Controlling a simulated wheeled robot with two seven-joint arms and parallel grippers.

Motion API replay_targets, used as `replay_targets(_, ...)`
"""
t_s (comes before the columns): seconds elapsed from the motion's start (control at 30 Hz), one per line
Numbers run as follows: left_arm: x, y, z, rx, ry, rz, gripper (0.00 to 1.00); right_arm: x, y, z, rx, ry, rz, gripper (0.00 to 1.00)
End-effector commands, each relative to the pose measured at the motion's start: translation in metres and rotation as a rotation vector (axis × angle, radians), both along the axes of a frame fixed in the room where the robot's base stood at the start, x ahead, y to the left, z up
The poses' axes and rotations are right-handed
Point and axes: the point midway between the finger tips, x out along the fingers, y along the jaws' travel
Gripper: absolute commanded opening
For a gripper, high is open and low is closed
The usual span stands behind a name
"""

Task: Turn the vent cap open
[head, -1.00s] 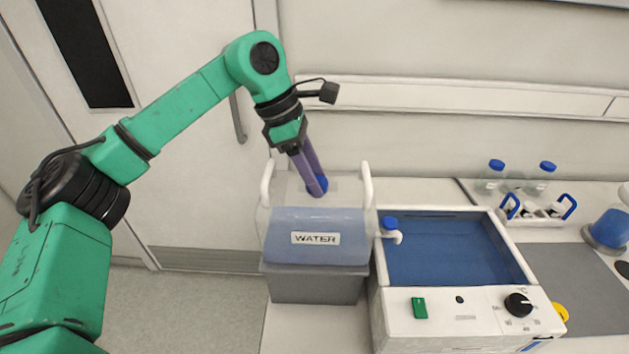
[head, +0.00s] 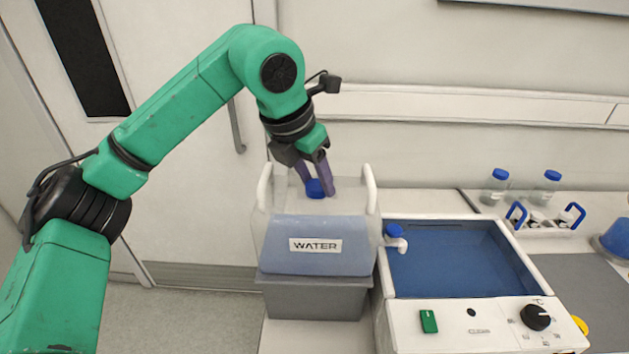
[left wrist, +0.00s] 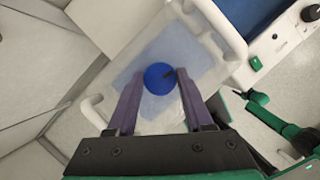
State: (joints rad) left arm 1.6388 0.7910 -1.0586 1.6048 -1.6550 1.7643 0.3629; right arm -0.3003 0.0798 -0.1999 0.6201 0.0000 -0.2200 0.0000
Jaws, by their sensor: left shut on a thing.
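The blue vent cap (head: 315,188) sits on top of the clear water tank (head: 318,244), which has a WATER label and white side handles. My left gripper (head: 318,185) points down from above, with one purple finger on each side of the cap, shut on it. In the left wrist view the round cap (left wrist: 159,78) lies between the two fingertips (left wrist: 159,80), with a small dark mark at its right edge. The tank top (left wrist: 170,48) shows beneath it.
The tank stands on a grey block (head: 312,297). To its right is a water bath (head: 445,325) with a blue basin and a small blue-capped spout (head: 394,232) close to the tank. Bottles (head: 495,188) and a blue-handled rack (head: 545,220) stand farther right. A wall is behind.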

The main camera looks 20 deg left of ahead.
Motion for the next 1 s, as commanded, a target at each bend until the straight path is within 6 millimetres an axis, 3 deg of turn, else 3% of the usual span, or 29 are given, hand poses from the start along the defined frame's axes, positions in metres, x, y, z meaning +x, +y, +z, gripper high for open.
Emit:
replay_targets(0.6,0.0,-0.003,0.001,-0.001,-0.002,0.549,0.0,0.0,0.0,-0.011,0.0,0.0,0.0,0.49)
replay_targets(1.0,0.0,-0.004,0.001,-0.002,-0.001,0.721,0.0,0.0,0.0,-0.013,0.0,0.0,0.0,0.49)
